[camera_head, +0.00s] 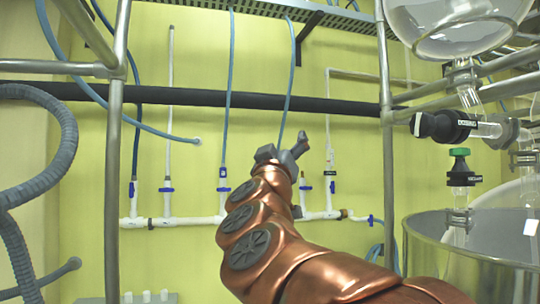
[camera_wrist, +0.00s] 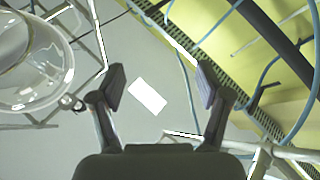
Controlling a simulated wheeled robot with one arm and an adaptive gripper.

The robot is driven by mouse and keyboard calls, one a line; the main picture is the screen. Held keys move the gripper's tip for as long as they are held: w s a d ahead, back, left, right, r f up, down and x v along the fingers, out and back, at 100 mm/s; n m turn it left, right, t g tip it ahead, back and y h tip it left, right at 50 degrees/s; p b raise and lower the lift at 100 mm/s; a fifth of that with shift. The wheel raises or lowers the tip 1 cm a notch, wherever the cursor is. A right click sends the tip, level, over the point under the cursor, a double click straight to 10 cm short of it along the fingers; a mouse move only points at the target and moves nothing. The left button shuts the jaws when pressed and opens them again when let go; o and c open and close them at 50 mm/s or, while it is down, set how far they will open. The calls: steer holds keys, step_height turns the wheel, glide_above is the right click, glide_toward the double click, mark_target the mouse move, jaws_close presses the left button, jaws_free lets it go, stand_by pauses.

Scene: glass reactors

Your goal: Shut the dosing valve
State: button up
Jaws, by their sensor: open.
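Two valves show at the right of the head view, under the round glass vessel (camera_head: 455,25). One has a black handle or cap (camera_head: 440,126) on a horizontal glass branch. The other has a green knob (camera_head: 460,152) over a black body (camera_head: 461,177) and stands upright above the large reactor vessel (camera_head: 430,222). I cannot tell which is the dosing valve. My gripper (camera_head: 284,150) is open and empty, well to the left of both valves. In the wrist view my gripper (camera_wrist: 162,86) points up, with nothing between its fingers. Neither valve shows clearly there.
A metal frame post (camera_head: 388,150) stands between my gripper and the valves. White pipes (camera_head: 190,221) with blue valves run along the yellow wall. Blue hoses (camera_head: 228,90) hang down. A glass vessel (camera_wrist: 35,65) and a white ceiling light (camera_wrist: 148,96) show in the wrist view.

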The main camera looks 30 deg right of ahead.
steer(key=shift+w+a+f+n+t+y, duration=0.9)
steer(key=shift+w+a+n+y, duration=0.15)
steer(key=shift+y, duration=0.45)
